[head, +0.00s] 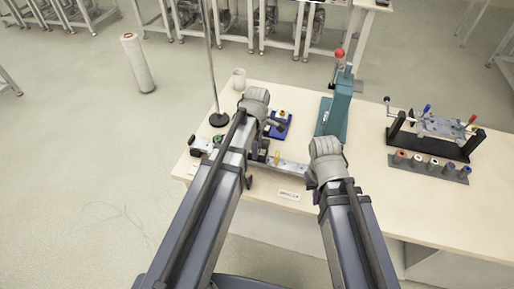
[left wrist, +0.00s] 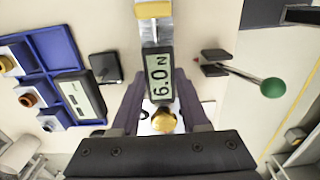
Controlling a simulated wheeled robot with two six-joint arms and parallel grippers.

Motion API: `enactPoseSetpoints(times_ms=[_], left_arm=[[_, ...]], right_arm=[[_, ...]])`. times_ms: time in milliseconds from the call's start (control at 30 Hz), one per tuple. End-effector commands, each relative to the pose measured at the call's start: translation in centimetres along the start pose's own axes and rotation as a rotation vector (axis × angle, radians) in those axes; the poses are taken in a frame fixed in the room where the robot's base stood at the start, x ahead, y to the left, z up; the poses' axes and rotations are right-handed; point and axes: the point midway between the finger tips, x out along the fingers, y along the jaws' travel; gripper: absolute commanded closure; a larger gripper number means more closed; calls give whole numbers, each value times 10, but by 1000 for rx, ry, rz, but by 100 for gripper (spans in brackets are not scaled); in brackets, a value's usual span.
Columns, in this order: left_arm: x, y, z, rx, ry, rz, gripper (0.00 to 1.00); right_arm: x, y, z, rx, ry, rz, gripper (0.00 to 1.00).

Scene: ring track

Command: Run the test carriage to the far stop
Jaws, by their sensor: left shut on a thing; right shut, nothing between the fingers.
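The test carriage shows in the left wrist view as a narrow block with a readout (left wrist: 160,75) of 6.0 N and a brass knob (left wrist: 163,122). My left gripper (left wrist: 160,93) is shut on the carriage, a finger on either side of the readout. In the head view my left gripper (head: 258,150) is at the rail, and my arm hides most of the carriage. The metal rail (head: 296,167) runs across the near part of the table. A yellow piece (left wrist: 152,10) sits on the rail beyond the readout. My right gripper (head: 314,184) is shut and empty near the rail's right end.
A blue tray (head: 279,124) with small fittings lies behind the rail. A green-knobbed lever (left wrist: 272,87) stands beside it. A teal press (head: 336,110), a clamp fixture (head: 440,130) and a row of rollers (head: 430,165) occupy the table's right. A thin pole (head: 212,70) stands at the back left.

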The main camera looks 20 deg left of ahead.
Motion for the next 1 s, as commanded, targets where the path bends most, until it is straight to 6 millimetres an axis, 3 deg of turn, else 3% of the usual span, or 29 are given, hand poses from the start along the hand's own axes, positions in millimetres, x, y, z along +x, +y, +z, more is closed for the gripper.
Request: enactPoseSetpoints(times_ms=[500, 800, 1000], left_arm=[[0, 0, -3, -1, 0, 0, 100], [0, 1, -66, -5, 2, 0, 100], [0, 0, -84, -2, 3, 0, 100]], right_arm=[[0, 0, 0, 0, 0, 0, 100], [0, 0, 0, 0, 0, 0, 100], [0, 0, 0, 0, 0, 0, 100]])
